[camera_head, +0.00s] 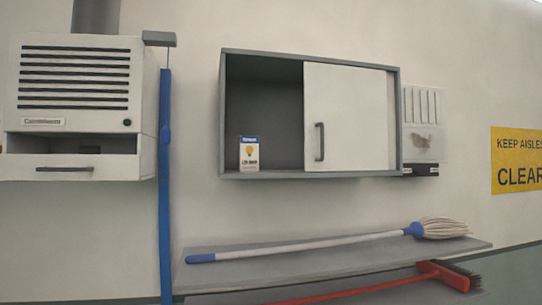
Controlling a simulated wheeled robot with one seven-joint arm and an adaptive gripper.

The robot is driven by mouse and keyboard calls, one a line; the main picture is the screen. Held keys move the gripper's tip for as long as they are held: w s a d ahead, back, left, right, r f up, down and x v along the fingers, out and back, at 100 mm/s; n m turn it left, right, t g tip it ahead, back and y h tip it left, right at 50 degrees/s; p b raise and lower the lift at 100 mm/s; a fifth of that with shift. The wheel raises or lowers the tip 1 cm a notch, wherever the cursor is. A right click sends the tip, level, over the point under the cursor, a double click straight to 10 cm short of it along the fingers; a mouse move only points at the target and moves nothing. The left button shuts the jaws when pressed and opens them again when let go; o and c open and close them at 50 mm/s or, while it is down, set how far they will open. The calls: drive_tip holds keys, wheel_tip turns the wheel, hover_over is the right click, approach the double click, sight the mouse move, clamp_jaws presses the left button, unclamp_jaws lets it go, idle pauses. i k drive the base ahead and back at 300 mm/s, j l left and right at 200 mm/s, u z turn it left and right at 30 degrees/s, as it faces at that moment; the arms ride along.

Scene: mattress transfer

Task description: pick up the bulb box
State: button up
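The bulb box (249,153) is a small upright carton with a blue top band, a white front and a yellow bulb picture. It stands on the floor of the wall cabinet (313,174), at the left, in the open half. The cabinet has a grey frame. Its white sliding door (350,117) with a dark handle covers the right half, and what is behind the door is hidden. My gripper is not in view.
A grey shelf (330,262) below the cabinet holds a mop (310,243); a red broom (360,291) lies lower. A blue vertical pole (165,190) and a white vented unit (75,90) stand left of the cabinet. A dispenser-like panel (422,120) hangs at right.

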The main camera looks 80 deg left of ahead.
sight(248, 146)
drive_tip(key=i+u, duration=0.35)
drive_tip(key=u, duration=0.15)
drive_tip(key=i+u, duration=0.45)
drive_tip(key=i+l+u, duration=0.2)
drive_tip(key=u, duration=0.3)
drive_tip(key=i+u, duration=0.15)
drive_tip(key=u, duration=0.35)
drive_tip(key=i+u, duration=0.15)
drive_tip(key=u, duration=0.3)
drive_tip(key=i+l+u, duration=0.1)
drive_tip(key=u, duration=0.4)
drive_tip(key=i+l+u, duration=0.1)
drive_tip(key=u, duration=0.4)
drive_tip(key=i+l+u, duration=0.1)
drive_tip(key=l+u, duration=0.15)
drive_tip(key=u, duration=0.2)
